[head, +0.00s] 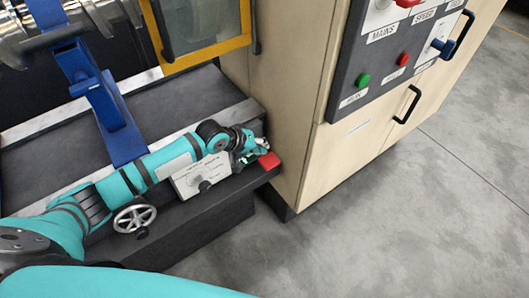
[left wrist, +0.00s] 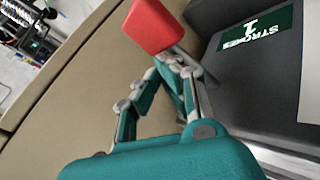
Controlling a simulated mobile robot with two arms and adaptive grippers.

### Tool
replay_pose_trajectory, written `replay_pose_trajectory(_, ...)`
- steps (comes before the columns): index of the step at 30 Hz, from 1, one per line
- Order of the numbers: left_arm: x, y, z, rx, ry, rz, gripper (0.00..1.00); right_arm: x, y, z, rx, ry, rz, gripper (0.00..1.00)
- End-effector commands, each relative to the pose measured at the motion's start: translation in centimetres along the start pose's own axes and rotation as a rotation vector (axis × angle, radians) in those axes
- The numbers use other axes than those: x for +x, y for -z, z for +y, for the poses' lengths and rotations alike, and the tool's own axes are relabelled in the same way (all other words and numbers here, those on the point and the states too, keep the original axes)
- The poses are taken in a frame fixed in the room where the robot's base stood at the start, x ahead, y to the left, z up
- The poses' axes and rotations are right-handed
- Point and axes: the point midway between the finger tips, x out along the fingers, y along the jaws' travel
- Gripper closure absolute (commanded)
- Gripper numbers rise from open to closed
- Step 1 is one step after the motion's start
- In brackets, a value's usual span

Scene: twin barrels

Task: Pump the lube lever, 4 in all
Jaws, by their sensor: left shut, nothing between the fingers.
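The lube lever's red grip (head: 269,160) sticks out at the right end of the machine's dark ledge, close to the beige cabinet. My left gripper (head: 256,153) is at the lever, just beside the red grip. In the left wrist view the red grip (left wrist: 153,25) sits on a grey rod just beyond my left gripper's fingertips (left wrist: 174,62). The fingers are shut with nothing between them; I cannot tell whether they touch the lever. A green counter (left wrist: 254,30) beside it reads "STROKES" upside down, with what looks like a 1. My right gripper is out of view.
A white panel with a dark knob (head: 187,182) and a grey handwheel (head: 134,217) lie along the ledge near my left arm. The beige cabinet (head: 290,110) with a control panel (head: 393,50) stands to the right. Open grey floor (head: 370,230) lies in front.

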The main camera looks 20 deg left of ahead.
Motion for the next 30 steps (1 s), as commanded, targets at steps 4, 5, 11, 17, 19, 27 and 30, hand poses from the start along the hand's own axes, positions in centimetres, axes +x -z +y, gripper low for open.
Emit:
replay_pose_trajectory(4, 0.17, -0.13, -0.18, 0.0, 0.001, 0.0, 1.0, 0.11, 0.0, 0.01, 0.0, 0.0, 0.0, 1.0)
replay_pose_trajectory(5, 0.2, -0.15, -0.2, 0.0, 0.001, 0.0, 1.0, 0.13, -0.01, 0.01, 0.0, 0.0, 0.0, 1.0)
replay_pose_trajectory(11, 0.37, -0.26, -0.33, 0.0, 0.001, 0.0, 1.0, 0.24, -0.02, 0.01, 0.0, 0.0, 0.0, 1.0)
replay_pose_trajectory(17, 0.53, -0.38, -0.45, 0.0, 0.002, 0.0, 1.0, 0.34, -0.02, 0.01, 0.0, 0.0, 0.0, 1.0)
replay_pose_trajectory(19, 0.59, -0.43, -0.49, 0.0, 0.002, 0.0, 1.0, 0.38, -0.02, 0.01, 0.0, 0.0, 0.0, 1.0)
replay_pose_trajectory(27, 0.81, -0.59, -0.65, 0.0, 0.001, 0.0, 1.0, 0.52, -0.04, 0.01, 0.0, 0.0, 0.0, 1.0)
replay_pose_trajectory(30, 0.9, -0.66, -0.71, 0.0, 0.001, 0.0, 1.0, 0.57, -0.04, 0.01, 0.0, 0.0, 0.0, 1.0)
